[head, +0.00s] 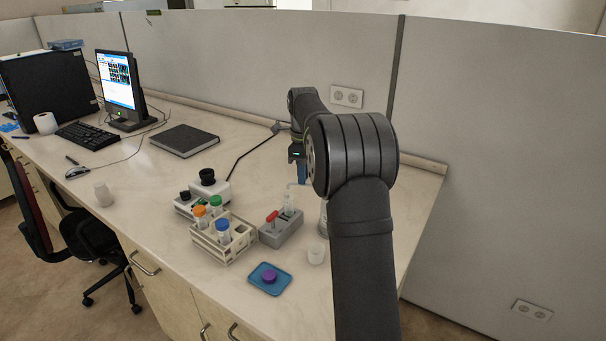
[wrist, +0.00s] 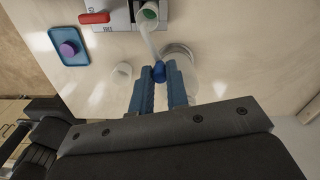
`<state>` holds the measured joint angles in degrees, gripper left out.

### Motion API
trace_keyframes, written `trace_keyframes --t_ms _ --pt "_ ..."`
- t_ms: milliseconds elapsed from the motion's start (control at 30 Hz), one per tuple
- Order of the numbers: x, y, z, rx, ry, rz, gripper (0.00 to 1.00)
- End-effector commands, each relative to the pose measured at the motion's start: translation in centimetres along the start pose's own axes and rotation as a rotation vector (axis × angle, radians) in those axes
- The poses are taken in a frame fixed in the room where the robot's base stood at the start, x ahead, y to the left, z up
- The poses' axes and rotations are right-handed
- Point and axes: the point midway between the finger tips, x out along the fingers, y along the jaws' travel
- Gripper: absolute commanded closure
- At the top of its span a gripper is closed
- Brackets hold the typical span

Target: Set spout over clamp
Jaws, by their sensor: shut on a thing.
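My gripper (wrist: 160,78) has blue fingers shut on a small blue piece (wrist: 159,72), which looks like the cap of a squeeze bottle. A pale thin spout (wrist: 149,42) runs from it towards a clear vial with a green inside (wrist: 148,12) on the grey block. In the head view the spout (head: 294,185) reaches left from the gripper (head: 303,172), close above the clear piece on the grey block (head: 281,233). A red lever (head: 272,216) stands on that block; it also shows in the wrist view (wrist: 95,17). I cannot tell which part is the clamp.
A clear round vessel (wrist: 182,62) lies under the gripper, partly hidden. A small white cup (head: 316,254) stands nearby.

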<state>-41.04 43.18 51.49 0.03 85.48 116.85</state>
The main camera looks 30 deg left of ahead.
Motion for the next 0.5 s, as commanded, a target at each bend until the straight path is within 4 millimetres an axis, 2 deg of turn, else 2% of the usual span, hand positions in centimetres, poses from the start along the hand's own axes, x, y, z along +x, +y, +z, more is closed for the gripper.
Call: trace_keyframes --t_ms 300,333,400,433,500 --pt "-0.16 -0.17 -0.03 0.003 -0.002 -0.007 1.00" --pt "-0.16 -0.18 -0.03 0.002 -0.002 -0.007 0.84" --pt "-0.16 -0.17 -0.03 0.002 -0.002 -0.006 0.70" --pt "-0.15 -0.16 -0.03 0.002 -0.002 -0.006 0.64" --pt "-0.12 -0.14 -0.02 0.002 -0.001 -0.005 0.63"
